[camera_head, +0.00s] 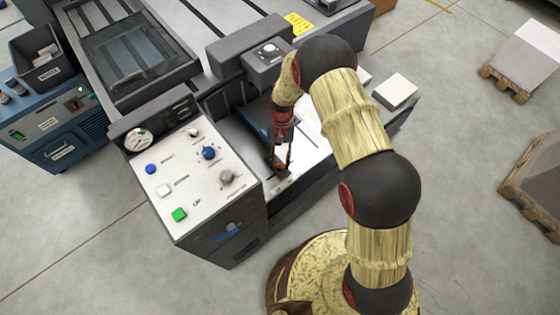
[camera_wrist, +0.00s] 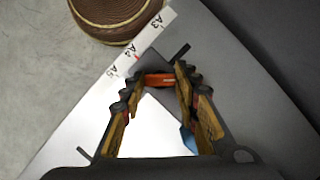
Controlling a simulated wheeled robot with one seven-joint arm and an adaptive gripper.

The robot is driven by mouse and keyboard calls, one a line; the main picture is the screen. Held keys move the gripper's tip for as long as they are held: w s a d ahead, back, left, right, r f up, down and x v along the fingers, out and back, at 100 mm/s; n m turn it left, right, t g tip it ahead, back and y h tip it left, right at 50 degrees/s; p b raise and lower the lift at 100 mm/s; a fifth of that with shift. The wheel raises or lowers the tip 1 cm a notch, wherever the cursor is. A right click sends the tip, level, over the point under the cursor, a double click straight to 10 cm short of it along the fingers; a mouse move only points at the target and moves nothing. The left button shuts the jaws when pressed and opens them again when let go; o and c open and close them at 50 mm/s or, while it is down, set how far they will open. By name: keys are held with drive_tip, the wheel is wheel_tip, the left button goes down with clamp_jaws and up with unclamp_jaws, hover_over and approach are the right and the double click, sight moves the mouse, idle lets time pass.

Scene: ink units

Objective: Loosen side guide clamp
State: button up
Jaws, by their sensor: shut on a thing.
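My gripper (camera_head: 281,166) reaches down to the white feed bed (camera_head: 312,150) of the machine. In the wrist view, its fingers (camera_wrist: 159,82) stand either side of a small orange-red piece, which appears to be the side guide clamp (camera_wrist: 159,79). The gripper is shut on it. The fingers hide most of the clamp in the head view. A blue piece, possibly the side guide, shows behind the gripper (camera_head: 254,126) and beside the right finger in the wrist view (camera_wrist: 188,138). A size scale (camera_wrist: 134,58) marked A3, A4 and A5 runs along the bed edge.
A control panel (camera_head: 187,170) with a gauge, knobs and buttons stands left of the gripper. A grey block with a knob (camera_head: 268,52) stands behind it. A white pad (camera_head: 396,89) lies to the right. Pallets (camera_head: 528,60) stand on the floor farther right.

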drive_tip(key=o, duration=1.2)
drive_tip(key=shift+c, duration=0.2)
drive_tip(key=v, duration=1.2)
